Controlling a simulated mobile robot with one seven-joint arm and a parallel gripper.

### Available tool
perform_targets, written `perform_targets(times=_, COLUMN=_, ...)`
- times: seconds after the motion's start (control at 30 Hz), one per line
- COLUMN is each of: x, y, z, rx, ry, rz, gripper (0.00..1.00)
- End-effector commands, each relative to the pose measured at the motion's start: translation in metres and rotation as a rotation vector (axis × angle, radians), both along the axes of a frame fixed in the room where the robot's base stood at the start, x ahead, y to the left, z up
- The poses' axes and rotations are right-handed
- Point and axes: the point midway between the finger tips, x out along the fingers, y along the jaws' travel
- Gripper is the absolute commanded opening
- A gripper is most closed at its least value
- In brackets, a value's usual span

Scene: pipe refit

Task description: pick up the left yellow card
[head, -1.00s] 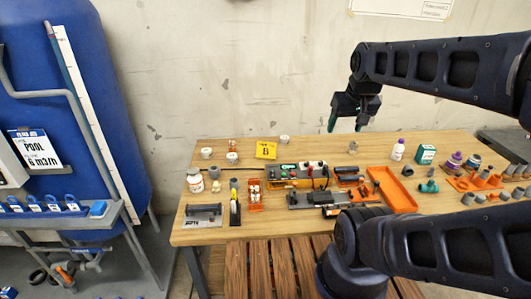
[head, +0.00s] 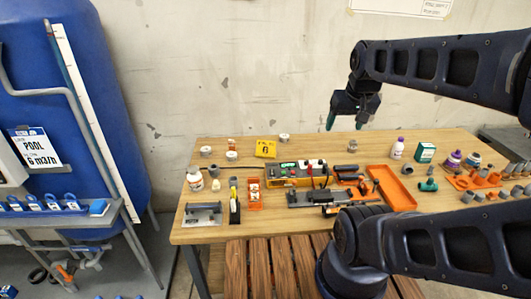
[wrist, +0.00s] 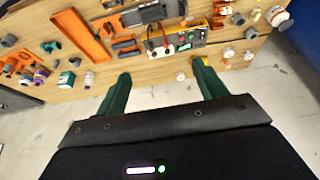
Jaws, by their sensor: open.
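A yellow card (head: 266,149) with dark print stands near the back edge of the table, left of centre in the head view. In the wrist view a small yellow patch (wrist: 180,76), likely this card, shows beside the tip of the right finger. I make out only one such card. My gripper (head: 345,122) hangs above the back of the table, to the right of the card and apart from it.
An orange tray (head: 394,188), a white bottle (head: 397,149) and a green box (head: 425,153) are to the right. The wall rises behind the table (head: 320,148).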

Motion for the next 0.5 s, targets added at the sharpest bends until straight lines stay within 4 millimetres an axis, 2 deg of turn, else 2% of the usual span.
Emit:
perform_targets(times=0.13, x=0.008, y=0.001, z=0.003, rx=-0.007, ry=0.007, rz=0.019, gripper=0.71)
perform_targets(times=0.23, x=0.025, y=0.003, z=0.006, rx=-0.022, ry=0.022, rz=0.056, gripper=0.71)
perform_targets(times=0.5, x=0.091, y=0.014, z=0.014, rx=-0.074, ry=0.072, rz=0.203, gripper=0.71)
